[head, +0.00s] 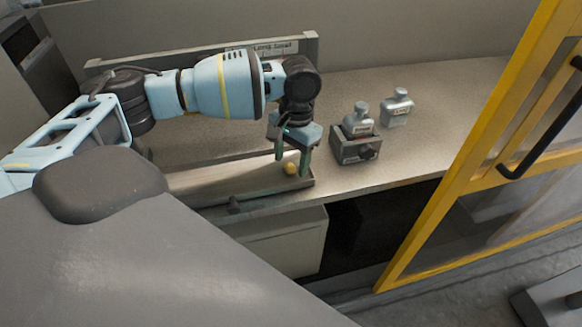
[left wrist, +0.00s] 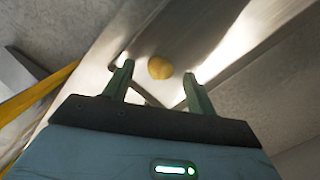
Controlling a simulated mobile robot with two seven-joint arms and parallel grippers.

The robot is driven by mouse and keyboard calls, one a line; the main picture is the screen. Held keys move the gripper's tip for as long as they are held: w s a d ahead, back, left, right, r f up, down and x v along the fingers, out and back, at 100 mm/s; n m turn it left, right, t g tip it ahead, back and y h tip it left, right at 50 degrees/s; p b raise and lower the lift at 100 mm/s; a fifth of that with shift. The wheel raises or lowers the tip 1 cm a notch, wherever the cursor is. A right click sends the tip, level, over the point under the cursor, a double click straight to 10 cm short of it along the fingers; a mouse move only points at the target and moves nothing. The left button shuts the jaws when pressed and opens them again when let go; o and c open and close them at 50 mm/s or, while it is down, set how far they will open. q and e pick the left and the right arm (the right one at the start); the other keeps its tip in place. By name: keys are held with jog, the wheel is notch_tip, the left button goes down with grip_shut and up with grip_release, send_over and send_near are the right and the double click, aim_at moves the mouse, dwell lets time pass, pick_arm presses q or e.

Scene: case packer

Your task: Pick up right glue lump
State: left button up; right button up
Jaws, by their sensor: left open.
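The glue lump (head: 291,168) is a small yellow-amber ball near the right end of a shallow metal tray (head: 225,181). My left gripper (head: 292,168) points down over that end of the tray, with its fingers on either side of the lump in the head view. In the left wrist view the lump (left wrist: 160,68) lies just beyond and between the two green fingertips (left wrist: 157,78). The fingers are apart and no contact with the lump shows. No second lump is visible. My right gripper is not in view.
A grey holder (head: 356,152) with a bottle (head: 358,122) in it stands right of the gripper. Another bottle (head: 396,108) stands behind it. A yellow-framed door (head: 470,150) is at the right. The bench right of the bottles is clear.

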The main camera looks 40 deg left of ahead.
aim_at(292, 171)
pick_arm(q)
jog(key=shift+f, duration=0.25)
jog(key=c, duration=1)
jog(key=shift+r, duration=0.1)
jog(key=shift+c, duration=0.3)
jog(key=shift+r, duration=0.5)
jog(key=r, duration=0.1)
jog(key=d+r, duration=0.1)
jog(key=shift+s+r, duration=0.25)
jog(key=shift+r, duration=0.05)
jog(key=s+d, duration=0.2)
jog(key=d, duration=0.2)
jog(key=s+d+p, duration=0.1)
jog(key=s+d, duration=0.1)
jog(key=d, duration=0.3)
jog(key=s+d+r, duration=0.1)
jog(key=s+d, duration=0.1)
jog(key=d, duration=0.2)
jog(key=shift+s+d+r, duration=0.1)
jog(key=shift+s+d, duration=0.05)
jog(key=shift+d, duration=0.15)
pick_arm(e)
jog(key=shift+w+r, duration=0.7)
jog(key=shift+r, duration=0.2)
